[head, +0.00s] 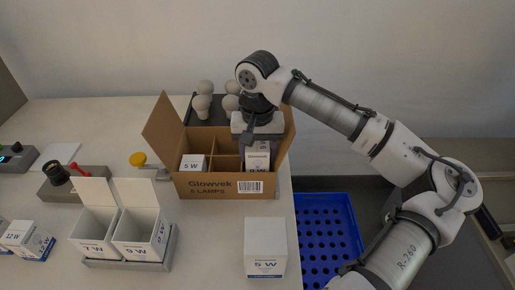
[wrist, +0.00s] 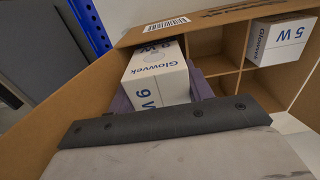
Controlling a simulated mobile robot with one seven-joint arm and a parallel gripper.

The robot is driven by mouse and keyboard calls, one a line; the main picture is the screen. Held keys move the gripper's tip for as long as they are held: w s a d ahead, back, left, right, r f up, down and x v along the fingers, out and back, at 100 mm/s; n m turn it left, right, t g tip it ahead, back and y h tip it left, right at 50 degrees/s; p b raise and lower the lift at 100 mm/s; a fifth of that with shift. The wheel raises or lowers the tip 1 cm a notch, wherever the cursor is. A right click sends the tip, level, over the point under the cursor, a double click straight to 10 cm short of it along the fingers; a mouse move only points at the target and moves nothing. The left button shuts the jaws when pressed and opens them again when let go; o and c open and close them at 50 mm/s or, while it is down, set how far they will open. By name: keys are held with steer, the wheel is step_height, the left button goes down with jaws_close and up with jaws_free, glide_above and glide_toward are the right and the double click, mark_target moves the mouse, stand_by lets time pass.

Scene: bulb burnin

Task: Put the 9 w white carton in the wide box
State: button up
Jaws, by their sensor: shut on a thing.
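The wide box (head: 228,188) is an open brown cardboard box with dividers, flaps up, marked Glowvek. The white 9 W carton (head: 257,162) is in its front right part, upright or nearly so; it also shows in the wrist view (wrist: 156,62) with "9 W" on its side. My gripper (head: 257,140) is above the box's right side, shut on this carton; purple fingers (wrist: 200,85) flank it. I cannot tell whether the carton touches the box floor. A white 5 W carton (head: 193,163) sits in the front left compartment, also in the wrist view (wrist: 278,40).
Another 5 W carton (head: 265,250) stands in front of the box. Several bulbs (head: 203,100) stand behind the box. A blue crate (head: 325,240) is at the right.

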steer(key=shift+f+b, duration=0.65)
steer(key=shift+f, duration=0.7)
steer(key=o, duration=0.7)
steer(key=shift+r, duration=0.15)
step_height(320, 180, up, 9)
steer(key=p, duration=0.8)
